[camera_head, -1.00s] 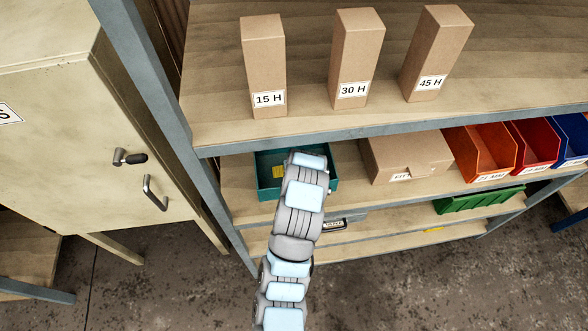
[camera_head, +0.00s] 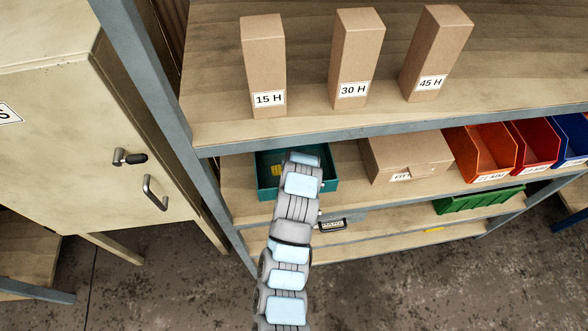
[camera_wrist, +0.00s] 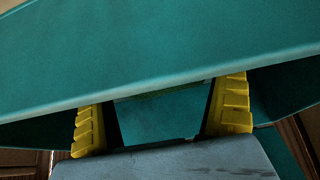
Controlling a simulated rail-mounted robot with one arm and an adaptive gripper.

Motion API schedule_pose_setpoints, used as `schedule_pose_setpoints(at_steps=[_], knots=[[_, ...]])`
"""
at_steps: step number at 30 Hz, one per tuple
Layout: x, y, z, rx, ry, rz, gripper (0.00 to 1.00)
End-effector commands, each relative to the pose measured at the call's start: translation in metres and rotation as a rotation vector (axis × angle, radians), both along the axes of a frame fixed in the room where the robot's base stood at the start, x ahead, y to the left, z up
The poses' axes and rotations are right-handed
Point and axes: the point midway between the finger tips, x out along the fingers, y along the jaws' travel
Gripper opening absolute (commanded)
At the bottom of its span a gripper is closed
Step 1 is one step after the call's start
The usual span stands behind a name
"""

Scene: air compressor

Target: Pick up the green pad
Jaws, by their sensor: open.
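A teal bin (camera_head: 262,182) stands on the middle shelf, and my arm reaches down over it. A yellow part in the bin, probably a finger of my gripper (camera_head: 276,170), shows left of my wrist. In the wrist view, my gripper (camera_wrist: 160,118) has its two yellow fingers apart, with teal surface between them. A broad teal bin wall (camera_wrist: 150,50) fills the top of that view. A thin dark green strip (camera_wrist: 168,91) shows between the fingers; I cannot tell whether it is the green pad. No green pad is clearly visible elsewhere.
A closed cardboard box (camera_head: 405,155) stands right of the teal bin, then an orange bin (camera_head: 482,150) and other coloured bins. A green bin (camera_head: 478,201) is on a lower shelf. The upper shelf board (camera_head: 220,128) with three tall boxes lies above. A grey post (camera_head: 165,90) stands left.

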Motion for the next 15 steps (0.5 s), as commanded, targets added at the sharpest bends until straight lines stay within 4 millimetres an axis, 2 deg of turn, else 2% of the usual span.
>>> schedule_pose_setpoints(at_steps=[5, 7, 9, 10, 15], knots=[[0.0, 0.0001, -0.0002, 0.0, 0.0, 0.0, 1.0], [-0.0001, 0.0002, -0.0004, 0.0, 0.0, 0.0, 0.86], [-0.0002, 0.0003, -0.0004, 0.001, 0.001, 0.0, 0.66], [-0.0002, 0.0003, -0.0004, 0.001, 0.001, 0.0, 0.61], [-0.0003, 0.0005, -0.0005, 0.001, 0.001, 0.0, 0.59]])
